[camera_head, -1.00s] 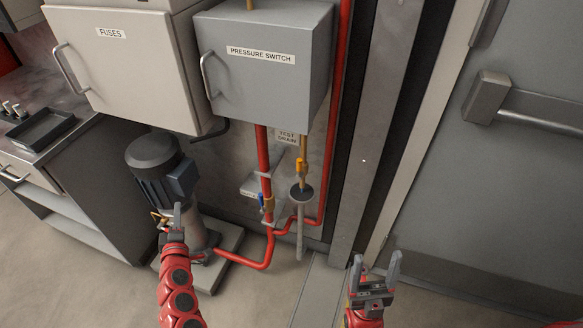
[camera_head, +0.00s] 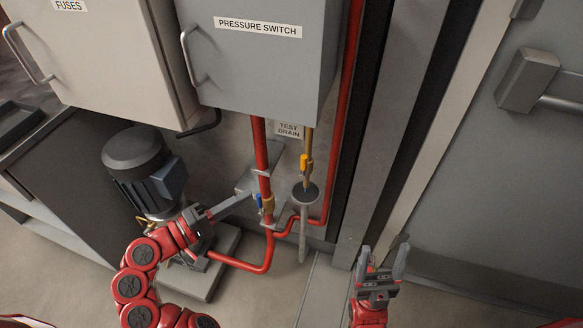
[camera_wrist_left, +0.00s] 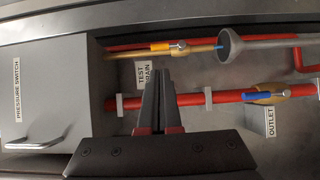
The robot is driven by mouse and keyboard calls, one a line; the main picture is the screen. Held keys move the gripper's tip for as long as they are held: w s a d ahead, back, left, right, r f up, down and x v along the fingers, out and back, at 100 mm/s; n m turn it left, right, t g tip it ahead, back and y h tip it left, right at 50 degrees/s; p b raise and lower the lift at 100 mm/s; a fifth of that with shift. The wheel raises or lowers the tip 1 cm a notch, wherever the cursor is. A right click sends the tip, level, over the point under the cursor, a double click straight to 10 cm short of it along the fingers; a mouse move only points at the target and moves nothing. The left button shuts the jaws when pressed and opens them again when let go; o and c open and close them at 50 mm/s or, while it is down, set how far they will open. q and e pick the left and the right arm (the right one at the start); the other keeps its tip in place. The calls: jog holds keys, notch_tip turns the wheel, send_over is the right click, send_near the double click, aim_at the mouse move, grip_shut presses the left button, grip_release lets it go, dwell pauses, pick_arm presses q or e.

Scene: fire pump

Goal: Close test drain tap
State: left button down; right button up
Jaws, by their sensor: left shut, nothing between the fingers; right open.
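The test drain tap (camera_head: 305,163) has a yellow-orange lever on a thin brass pipe beside the "TEST DRAIN" label (camera_head: 288,129). In the left wrist view the tap's lever (camera_wrist_left: 165,46) lies along the pipe. A short light-blue streak shows between the brass pipe end and the grey funnel (camera_wrist_left: 230,46). My left gripper (camera_head: 243,198) is shut and empty, left of and below the tap and apart from it. In the left wrist view its fingertips (camera_wrist_left: 158,74) point towards the pipes. My right gripper (camera_head: 383,259) is open and empty at the lower right.
A thick red pipe (camera_head: 261,150) with a blue-handled outlet valve (camera_head: 262,203) stands just left of the tap. The pressure switch box (camera_head: 260,60) hangs above. A pump motor (camera_head: 145,165) stands behind my left arm. A door post (camera_head: 385,120) is to the right.

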pick_arm(q)
send_near(304, 165)
jog(key=x, duration=0.6)
jog(key=shift+w+b, duration=0.35)
jog(key=shift+w, duration=0.05)
dwell(0.4)
